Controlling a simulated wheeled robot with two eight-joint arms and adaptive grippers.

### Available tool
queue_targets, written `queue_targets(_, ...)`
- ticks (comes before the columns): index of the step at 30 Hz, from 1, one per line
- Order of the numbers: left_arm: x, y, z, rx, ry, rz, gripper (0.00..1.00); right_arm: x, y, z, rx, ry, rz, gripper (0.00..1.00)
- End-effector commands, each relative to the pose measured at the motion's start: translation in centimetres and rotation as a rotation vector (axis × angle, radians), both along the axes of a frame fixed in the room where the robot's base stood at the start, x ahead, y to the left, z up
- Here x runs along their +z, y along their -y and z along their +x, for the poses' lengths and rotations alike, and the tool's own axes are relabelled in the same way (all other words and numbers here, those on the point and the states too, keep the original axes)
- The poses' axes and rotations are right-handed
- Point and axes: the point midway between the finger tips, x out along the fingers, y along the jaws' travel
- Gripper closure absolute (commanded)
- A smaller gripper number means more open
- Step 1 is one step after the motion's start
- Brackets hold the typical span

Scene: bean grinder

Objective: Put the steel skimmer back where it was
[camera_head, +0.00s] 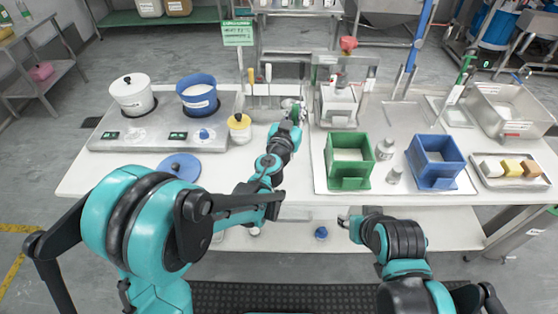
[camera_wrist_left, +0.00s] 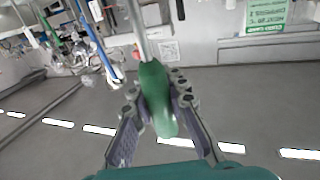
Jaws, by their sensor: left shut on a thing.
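My left gripper (camera_head: 295,112) reaches over the back of the table, just right of the tool rack (camera_head: 262,102). In the left wrist view the gripper (camera_wrist_left: 156,98) is shut around the green handle of the steel skimmer (camera_wrist_left: 153,78). Its steel shaft runs up out of the picture, so its far end is hidden there. In the head view the gripper and arm largely cover the skimmer. My right gripper (camera_head: 343,221) hangs low at the front edge of the table; its fingers are too small to tell open from shut.
Several upright handled tools, one yellow-handled (camera_head: 251,75), stand at the rack. A yellow-lidded jar (camera_head: 239,128) and blue pot (camera_head: 198,96) lie to the left. A grinder-like machine (camera_head: 340,103), green bin (camera_head: 348,178) and blue bin (camera_head: 435,182) lie to the right.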

Motion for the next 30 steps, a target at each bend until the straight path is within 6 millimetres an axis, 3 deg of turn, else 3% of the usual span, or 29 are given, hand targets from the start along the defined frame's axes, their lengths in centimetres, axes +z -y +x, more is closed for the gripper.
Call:
queue_targets(1,-1.5,0.0,0.0,0.0,0.0,0.0,1.0,-0.9,0.0,0.0,0.0,0.0,0.0,0.6)
queue_targets(4,-3.4,0.0,0.0,0.0,0.0,0.0,1.0,-1.8,0.0,0.0,0.0,0.0,0.0,0.6)
queue_targets(11,-5.4,0.0,0.0,0.0,0.0,0.0,1.0,-2.5,0.0,0.0,0.0,0.0,0.0,0.6)
queue_targets(17,-8.3,0.0,0.0,0.0,0.001,0.002,1.0,-3.9,0.0,0.0,0.0,0.0,0.0,0.6)
queue_targets(29,-8.8,0.0,0.0,0.0,0.0,0.001,1.0,-4.3,0.0,0.0,0.0,0.0,0.0,0.6)
queue_targets(30,-8.8,0.0,0.0,0.0,0.0,0.0,0.79,-4.2,0.0,0.0,0.0,0.0,0.0,0.6)
